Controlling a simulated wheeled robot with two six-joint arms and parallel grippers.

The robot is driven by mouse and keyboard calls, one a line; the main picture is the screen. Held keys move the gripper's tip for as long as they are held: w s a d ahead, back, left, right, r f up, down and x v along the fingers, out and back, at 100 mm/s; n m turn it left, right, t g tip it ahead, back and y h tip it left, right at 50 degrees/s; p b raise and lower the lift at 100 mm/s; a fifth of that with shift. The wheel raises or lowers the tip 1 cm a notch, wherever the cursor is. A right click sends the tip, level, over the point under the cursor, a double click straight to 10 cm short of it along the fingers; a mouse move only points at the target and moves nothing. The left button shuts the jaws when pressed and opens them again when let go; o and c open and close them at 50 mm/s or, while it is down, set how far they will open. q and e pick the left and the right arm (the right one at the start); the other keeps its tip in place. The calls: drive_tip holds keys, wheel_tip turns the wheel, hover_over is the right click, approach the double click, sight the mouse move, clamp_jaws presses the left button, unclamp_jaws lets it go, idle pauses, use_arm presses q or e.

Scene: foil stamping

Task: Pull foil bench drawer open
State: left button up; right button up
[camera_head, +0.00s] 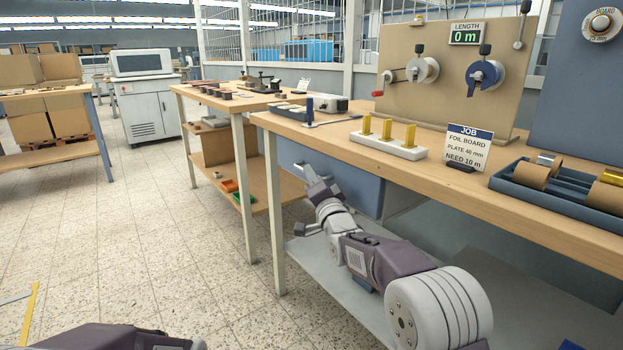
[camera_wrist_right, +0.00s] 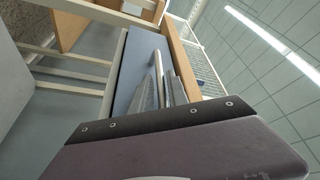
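The foil bench drawer (camera_head: 365,190) has a blue-grey front and sits under the left part of the wooden bench top. It looks closed. Its front also fills the middle of the right wrist view (camera_wrist_right: 129,70). My right gripper (camera_head: 308,180) is at the drawer front, near its handle. In the right wrist view the grey fingers (camera_wrist_right: 158,93) are close together, with a narrow bar, seemingly the handle, between or beside them. I cannot tell whether they grip it. My left arm shows only as a dark piece at the bottom left; its fingers are out of view.
The bench top (camera_head: 420,176) holds a white block with gold rolls (camera_head: 388,145), a job sign (camera_head: 467,148) and a blue tray of rolls (camera_head: 560,190). A grey lower shelf (camera_head: 325,285) lies beneath.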

drive_tip(key=shift+w+a+r, duration=0.15)
drive_tip(key=shift+w, duration=0.35)
drive_tip(key=shift+c, duration=0.3)
clamp_jaws()
idle(0.9)
